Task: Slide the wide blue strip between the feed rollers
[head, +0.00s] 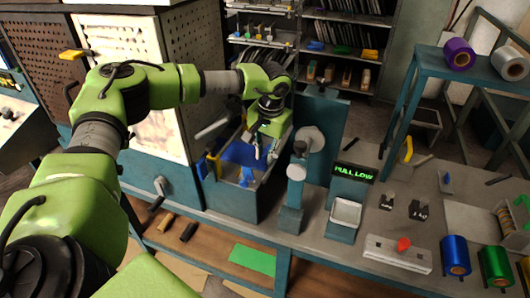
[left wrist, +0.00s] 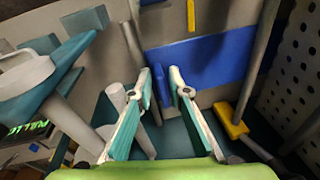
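The wide blue strip (head: 238,153) shows in the teal-walled machine (head: 238,204) below my left wrist. In the left wrist view the wide blue strip (left wrist: 222,58) lies flat behind the fingers. My left gripper (head: 262,150) is over the machine opening. In the left wrist view its fingertips (left wrist: 160,74) stand apart, with a narrow blue piece (left wrist: 164,88) visible between or just behind them; I cannot tell whether they touch it. Which parts are the feed rollers is unclear; a grey bar (left wrist: 262,55) runs beside the strip. My right gripper is out of view.
A display reading PULL LOW (head: 354,172) and a white tray (head: 345,212) stand right of the machine. A grey-headed post (head: 295,178) stands close to its right side. A perforated cabinet (head: 115,45) is left. Blue (head: 455,255) and green (head: 495,266) rolls lie far right.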

